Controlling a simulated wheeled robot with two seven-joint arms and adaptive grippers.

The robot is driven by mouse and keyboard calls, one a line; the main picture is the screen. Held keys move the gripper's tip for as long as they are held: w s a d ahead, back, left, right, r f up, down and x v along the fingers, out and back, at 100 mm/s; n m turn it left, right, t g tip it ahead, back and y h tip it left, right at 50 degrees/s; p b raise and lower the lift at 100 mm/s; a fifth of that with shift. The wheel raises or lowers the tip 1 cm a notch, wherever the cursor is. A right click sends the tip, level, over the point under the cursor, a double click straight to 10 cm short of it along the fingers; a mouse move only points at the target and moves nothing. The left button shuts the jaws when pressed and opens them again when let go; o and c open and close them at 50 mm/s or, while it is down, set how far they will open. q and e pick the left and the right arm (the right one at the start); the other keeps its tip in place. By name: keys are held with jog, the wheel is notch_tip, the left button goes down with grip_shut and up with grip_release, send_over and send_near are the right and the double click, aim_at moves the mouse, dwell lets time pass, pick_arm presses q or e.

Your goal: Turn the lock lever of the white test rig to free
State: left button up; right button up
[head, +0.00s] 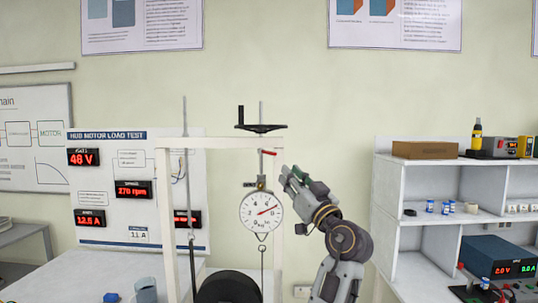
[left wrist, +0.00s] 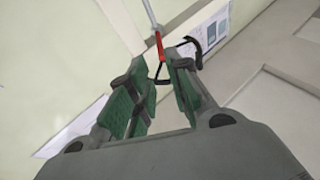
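The white test rig (head: 220,143) is an upright frame with a black handwheel (head: 260,128) on top. The small red lock lever (head: 268,152) sticks out just under the crossbar, above a round dial gauge (head: 262,211). My left gripper (head: 290,178) is just right of the rig's right post and a little below the lever, apart from it. In the left wrist view the red lever (left wrist: 159,44) shows beyond the fingertips, near the gap between the green-padded fingers (left wrist: 158,85). The gripper is open and nothing is seen between its fingers. My right gripper is not in view.
A black wheel (head: 228,287) sits low inside the frame. A panel with red displays (head: 133,190) stands behind at left. White shelves (head: 430,190) with small parts and a power supply (head: 497,257) stand at right. The wall between rig and shelves is clear.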

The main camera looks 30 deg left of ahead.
aim_at(270, 153)
pick_arm(q)
jog(key=p+x, duration=0.4)
jog(key=x, duration=0.8)
jog(key=shift+f, duration=0.1)
jog(key=shift+p+x, duration=0.35)
jog(key=shift+x, duration=0.65)
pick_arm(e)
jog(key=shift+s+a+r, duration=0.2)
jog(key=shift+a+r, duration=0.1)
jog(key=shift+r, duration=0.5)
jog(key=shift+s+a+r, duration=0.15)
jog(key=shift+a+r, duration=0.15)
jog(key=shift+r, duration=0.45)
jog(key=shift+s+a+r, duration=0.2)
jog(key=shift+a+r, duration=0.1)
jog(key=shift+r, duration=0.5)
pick_arm(q)
jog(key=shift+f, duration=0.1)
jog(key=shift+c, duration=0.3)
grip_shut()
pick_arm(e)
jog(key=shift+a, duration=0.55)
